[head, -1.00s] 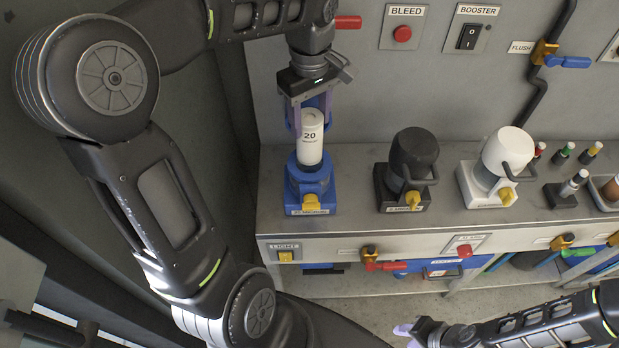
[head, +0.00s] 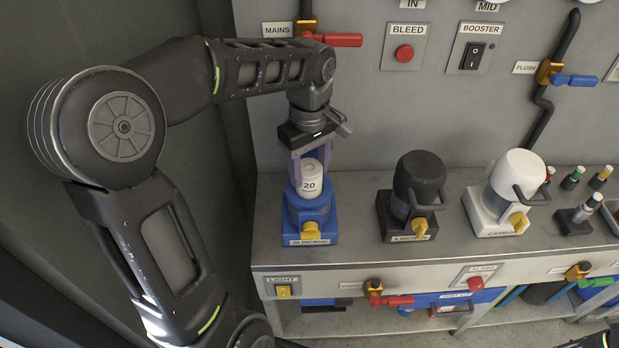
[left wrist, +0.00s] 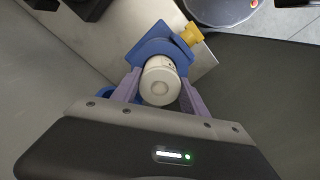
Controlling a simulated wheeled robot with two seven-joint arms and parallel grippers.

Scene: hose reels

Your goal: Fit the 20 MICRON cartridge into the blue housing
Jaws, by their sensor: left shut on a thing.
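The white cartridge (head: 312,181) marked 20 stands upright in the blue housing (head: 311,222) on the bench. Its lower part is hidden inside the housing and its top shows above the rim. My left gripper (head: 311,176) comes down from above and is shut on the cartridge. In the left wrist view the purple fingers (left wrist: 159,92) sit on both sides of the cartridge (left wrist: 160,82), with the blue housing (left wrist: 158,48) and its yellow valve (left wrist: 192,33) beyond. My right gripper is outside both current views.
A black housing (head: 418,183) and a white housing (head: 512,183) stand to the right on the bench. Several small capped items (head: 573,178) are at the far right. A red-handled mains valve (head: 335,40) is on the wall.

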